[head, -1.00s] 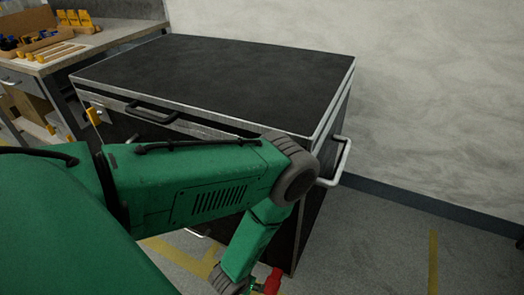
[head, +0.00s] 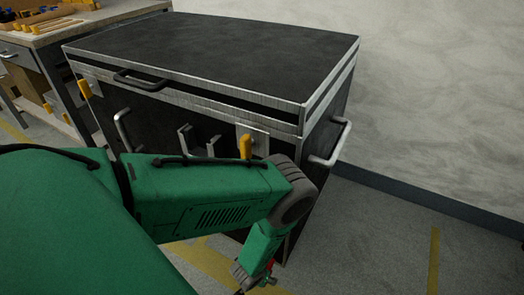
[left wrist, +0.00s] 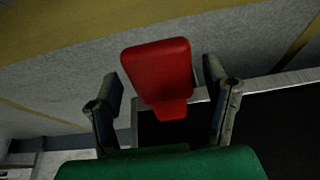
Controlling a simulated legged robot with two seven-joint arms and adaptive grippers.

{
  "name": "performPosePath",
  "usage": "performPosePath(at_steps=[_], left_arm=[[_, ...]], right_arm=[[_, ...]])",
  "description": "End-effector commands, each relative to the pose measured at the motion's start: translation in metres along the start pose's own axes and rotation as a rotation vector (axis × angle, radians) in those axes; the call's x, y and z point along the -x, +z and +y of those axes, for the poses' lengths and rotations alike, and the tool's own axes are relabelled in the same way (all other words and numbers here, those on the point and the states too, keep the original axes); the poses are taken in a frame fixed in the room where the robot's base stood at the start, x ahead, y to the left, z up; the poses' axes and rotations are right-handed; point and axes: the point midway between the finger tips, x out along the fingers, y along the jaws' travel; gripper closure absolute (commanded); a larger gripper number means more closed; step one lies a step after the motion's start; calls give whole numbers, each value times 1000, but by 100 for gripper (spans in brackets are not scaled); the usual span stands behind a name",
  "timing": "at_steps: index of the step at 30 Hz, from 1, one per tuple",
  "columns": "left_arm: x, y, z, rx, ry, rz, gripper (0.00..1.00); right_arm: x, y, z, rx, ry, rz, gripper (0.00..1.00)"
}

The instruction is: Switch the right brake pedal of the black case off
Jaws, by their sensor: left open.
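The black case (head: 220,60) with metal trim stands against the wall, its lid closed. A red brake pedal (left wrist: 158,75) shows in the left wrist view, low at the case's base. In the head view only a small red part (head: 271,268) shows beside my gripper, near the case's lower right front corner. My left gripper (left wrist: 161,80) is open, with one finger on each side of the red pedal. Contact with it cannot be told. In the head view my left gripper (head: 258,278) is partly hidden at the bottom edge. My right gripper is not in view.
The case front has yellow levers, at left (head: 84,89) and right (head: 246,146), and a black handle (head: 140,80). A metal side handle (head: 335,143) sticks out at right. A workbench (head: 80,28) stands at left. Floor at right is clear.

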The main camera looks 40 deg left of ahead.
Motion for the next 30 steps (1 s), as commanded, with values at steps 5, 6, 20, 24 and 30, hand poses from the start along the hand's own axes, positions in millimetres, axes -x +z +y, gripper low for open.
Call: performPosePath(at_steps=[5,6,20,24,30], left_arm=[[1,0,0,-1,-1,0,31],[1,0,0,-1,-1,0,38],[8,-5,-1,6,-3,-90,100],[13,-6,-1,5,-3,-188,100],[17,-6,0,0,-1,-249,100]], right_arm=[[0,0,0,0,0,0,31],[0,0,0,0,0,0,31],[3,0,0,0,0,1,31],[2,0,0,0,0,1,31],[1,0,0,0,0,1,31]])
